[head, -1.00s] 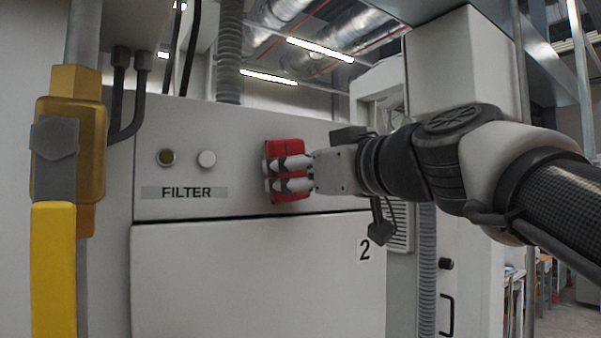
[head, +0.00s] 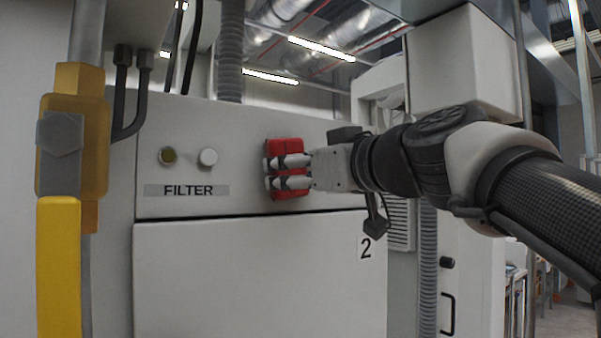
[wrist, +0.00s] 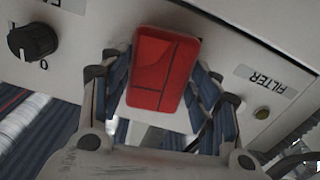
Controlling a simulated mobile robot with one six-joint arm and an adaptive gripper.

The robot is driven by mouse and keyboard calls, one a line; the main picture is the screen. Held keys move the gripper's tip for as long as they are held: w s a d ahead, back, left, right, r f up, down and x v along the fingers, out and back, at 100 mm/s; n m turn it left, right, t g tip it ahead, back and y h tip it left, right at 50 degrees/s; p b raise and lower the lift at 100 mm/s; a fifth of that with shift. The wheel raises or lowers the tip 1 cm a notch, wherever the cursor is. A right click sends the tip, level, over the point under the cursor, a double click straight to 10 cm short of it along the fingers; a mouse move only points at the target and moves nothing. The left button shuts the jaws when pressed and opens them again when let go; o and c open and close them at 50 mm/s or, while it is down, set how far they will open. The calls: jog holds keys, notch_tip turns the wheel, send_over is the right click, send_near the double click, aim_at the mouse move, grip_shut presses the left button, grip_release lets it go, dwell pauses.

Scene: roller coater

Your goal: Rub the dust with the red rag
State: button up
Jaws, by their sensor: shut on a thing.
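The red rag (head: 285,148) is a folded red pad held by my gripper (head: 288,172) in front of the grey panel right of the FILTER label. In the wrist view the red rag (wrist: 162,75) sits between the two fingers of my gripper (wrist: 160,95), which are shut on it. The rag is upright and close to the panel face; I cannot tell whether it touches. No dust can be made out in these frames; any behind the rag is hidden.
A yellow valve handle (head: 59,265) stands at the left. A black dial (wrist: 32,43) shows in the wrist view. The lower door (head: 240,275) is clear.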

jog(key=w+d+b, duration=0.1)
jog(key=w+d, duration=0.3)
jog(key=d, duration=0.1)
jog(key=shift+d+b, duration=0.3)
jog(key=shift+d, duration=0.05)
jog(key=shift+f, duration=0.1)
jog(key=shift+s+a+b, duration=0.35)
jog(key=shift+s+a, duration=0.35)
jog(key=shift+a, duration=0.35)
jog(key=shift+s+a+b, duration=0.35)
jog(key=shift+s+a, duration=0.35)
jog(key=shift+a, duration=0.35)
jog(key=shift+s+a+b, duration=0.35)
jog(key=shift+s+a, duration=0.35)
jog(key=shift+a, duration=0.35)
jog(key=shift+r+p, duration=1.15)
jog(key=shift+r, duration=0.3)
jog(key=shift+w+d+f+b, duration=0.1)
jog(key=shift+w+d+b, duration=0.05)
jog(key=shift+w+d, duration=0.55)
jog(key=shift+w+d+b, duration=0.15)
jog(key=shift+w+d, duration=0.25)
jog(key=shift+d, duration=0.5)
jog(key=shift+w+d, duration=0.1)
